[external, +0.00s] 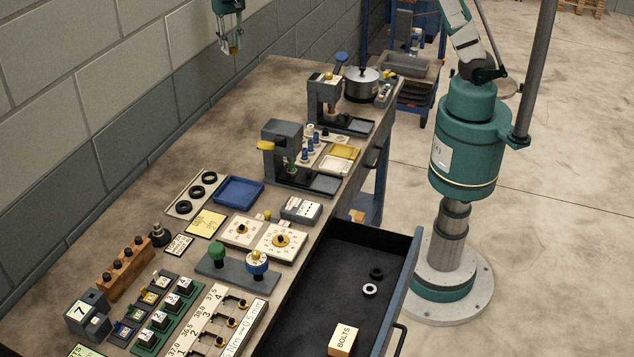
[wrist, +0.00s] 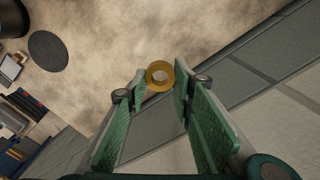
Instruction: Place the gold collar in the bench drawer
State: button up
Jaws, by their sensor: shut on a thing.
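My gripper (external: 231,45) is raised at the top of the external view, in front of the block wall and above the far part of the bench. In the wrist view my gripper (wrist: 161,84) is shut on the gold collar (wrist: 161,89), a ring with an open middle held at the fingertips. In the external view the collar is too small to make out clearly. The bench drawer (external: 318,291) is pulled open at the lower right. A black ring (external: 376,273), a silver ring (external: 370,290) and a box marked BOLTS (external: 343,339) lie inside it.
The bench (external: 205,137) is bare at its far left. A blue tray (external: 239,191), two small presses (external: 283,138), a steel pot (external: 361,83) and dial plates (external: 281,241) stand on it. The drawer has free floor around its rings.

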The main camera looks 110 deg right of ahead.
jog(key=w+a+n+b, duration=0.2)
jog(key=w+a+n, duration=0.1)
jog(key=a, duration=1.3)
jog(key=w+a+n+b, duration=0.2)
jog(key=w+a+b, duration=0.15)
jog(key=a, duration=1.25)
jog(key=w+a+n+b, duration=0.1)
jog(key=w+a+n, duration=0.25)
jog(key=a, duration=1.15)
jog(key=n+b, duration=0.7)
send_over(361, 311)
notch_tip(361, 311, down, 34)
jog(key=shift+d+f, duration=0.1)
jog(key=shift+f, duration=0.5)
jog(key=shift+f+b, duration=0.9)
jog(key=shift+f, duration=2.2)
